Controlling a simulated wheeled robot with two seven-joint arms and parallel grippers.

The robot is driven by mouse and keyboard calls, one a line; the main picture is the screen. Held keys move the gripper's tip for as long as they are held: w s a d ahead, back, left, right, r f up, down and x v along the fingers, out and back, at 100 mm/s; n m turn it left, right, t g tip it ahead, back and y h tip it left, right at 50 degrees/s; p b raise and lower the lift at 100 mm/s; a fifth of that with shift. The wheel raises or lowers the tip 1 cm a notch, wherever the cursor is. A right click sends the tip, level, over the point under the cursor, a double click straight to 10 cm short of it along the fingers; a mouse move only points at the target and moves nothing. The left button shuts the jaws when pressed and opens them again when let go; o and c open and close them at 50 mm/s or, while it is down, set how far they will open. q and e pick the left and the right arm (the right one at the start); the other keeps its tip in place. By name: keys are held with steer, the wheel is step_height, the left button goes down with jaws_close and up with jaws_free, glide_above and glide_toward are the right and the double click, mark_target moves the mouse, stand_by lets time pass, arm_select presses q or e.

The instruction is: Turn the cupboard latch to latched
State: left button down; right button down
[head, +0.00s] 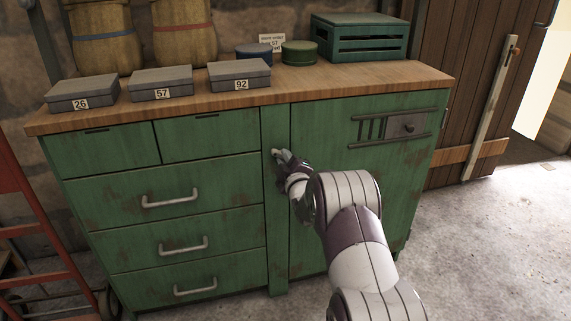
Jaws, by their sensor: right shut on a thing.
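The green cupboard door (345,215) is closed in the right part of the cabinet. My right gripper (280,157) is at the upper part of the narrow post left of this door. It is shut on a small pale piece there, which appears to be the cupboard latch (275,151). The fingers hide most of the latch, so I cannot tell its angle. My right arm reaches in from the lower right and covers part of the door. My left gripper is not in view.
Drawers with metal handles (183,200) fill the cabinet's left side. The wooden top (330,82) holds grey numbered boxes, tins and a green crate (360,38). Floor at right is clear.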

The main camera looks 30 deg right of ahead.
steer(key=shift+f+n+b, duration=0.2)
steer(key=shift+n+b, duration=1.05)
steer(key=shift+n, duration=2.05)
steer(key=c, duration=1.1)
jaws_free()
steer(key=shift+o, duration=0.2)
steer(key=shift+r, duration=0.1)
